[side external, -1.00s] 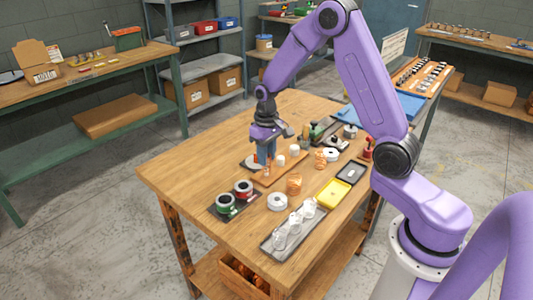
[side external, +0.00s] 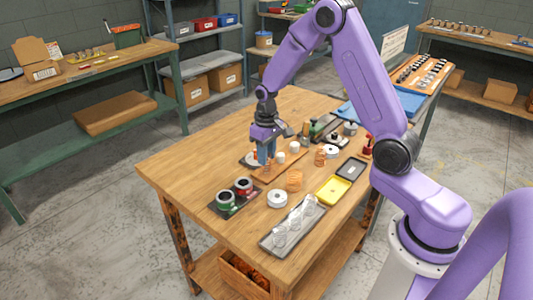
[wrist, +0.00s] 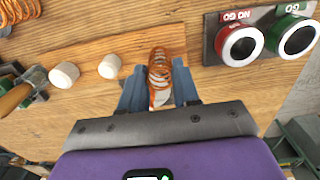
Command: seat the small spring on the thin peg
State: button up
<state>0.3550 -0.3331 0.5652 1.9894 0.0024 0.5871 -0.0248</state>
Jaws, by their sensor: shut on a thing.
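A small copper-coloured spring (wrist: 159,68) stands between the two blue fingers of my gripper (wrist: 160,88) in the wrist view. The gripper is shut on it. In the side external view my gripper (side external: 267,161) is low over the left end of the wooden peg board (side external: 294,160), and its fingers mostly hide the spring. Two white pegs or caps, (wrist: 64,75) and (wrist: 109,67), stand in a row beside the spring. The thin peg cannot be made out; I cannot tell whether the spring is around it. A pale patch shows below the coils.
A GO/NO GO gauge block (side external: 235,196) lies close by, with red and green rings. A white spool (side external: 277,199), a clear-parts tray (side external: 292,229) and a yellow tray (side external: 333,191) are to the right. The table's left part is clear.

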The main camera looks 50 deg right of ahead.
jog(key=shift+f, duration=0.6)
dwell(0.4)
jog(key=o, duration=1.2)
jog(key=shift+r, duration=0.1)
notch_tip(320, 180, up, 11)
dwell(0.7)
